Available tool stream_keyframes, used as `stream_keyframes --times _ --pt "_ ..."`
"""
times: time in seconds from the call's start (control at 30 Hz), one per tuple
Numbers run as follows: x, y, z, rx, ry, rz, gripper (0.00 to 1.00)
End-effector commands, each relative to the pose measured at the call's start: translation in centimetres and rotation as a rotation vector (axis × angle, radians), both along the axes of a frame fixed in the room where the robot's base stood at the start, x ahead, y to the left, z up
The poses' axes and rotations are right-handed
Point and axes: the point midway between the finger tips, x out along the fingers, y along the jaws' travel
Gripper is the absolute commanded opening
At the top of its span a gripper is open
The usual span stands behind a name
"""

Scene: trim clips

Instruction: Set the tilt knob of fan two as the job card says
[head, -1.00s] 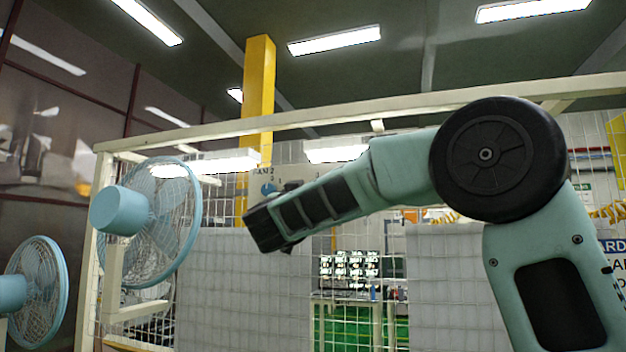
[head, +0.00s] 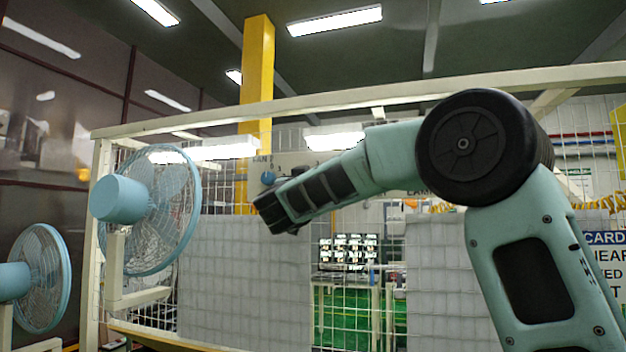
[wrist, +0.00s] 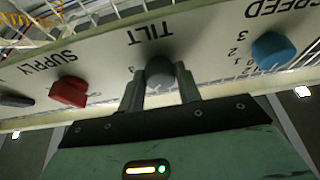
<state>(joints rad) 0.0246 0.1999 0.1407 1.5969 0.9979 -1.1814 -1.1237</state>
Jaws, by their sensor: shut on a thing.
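In the wrist view, upside down, the grey tilt knob (wrist: 159,72) sits on a pale panel (wrist: 110,72) under the label TILT. My gripper (wrist: 160,88) has a finger on each side of the knob and is shut on it. The knob's pointer and most of its scale are hidden. In the head view, the panel labelled FAN 2 shows behind my arm, and my gripper is hidden by the wrist. A large blue fan (head: 122,200) stands to the left.
In the wrist view, a blue speed knob (wrist: 272,50) is to the right and a red supply knob (wrist: 68,92) to the left, both close to my fingers. A second blue fan (head: 38,278) stands at the far left. A cream frame with wire mesh (head: 350,107) runs behind my arm.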

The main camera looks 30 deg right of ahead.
Motion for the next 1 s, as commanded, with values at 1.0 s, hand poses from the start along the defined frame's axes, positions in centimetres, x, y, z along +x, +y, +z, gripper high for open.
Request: stream_keyframes --times 1.0 --pt "0.41 0.32 0.03 0.402 -0.513 -0.001 0.11"
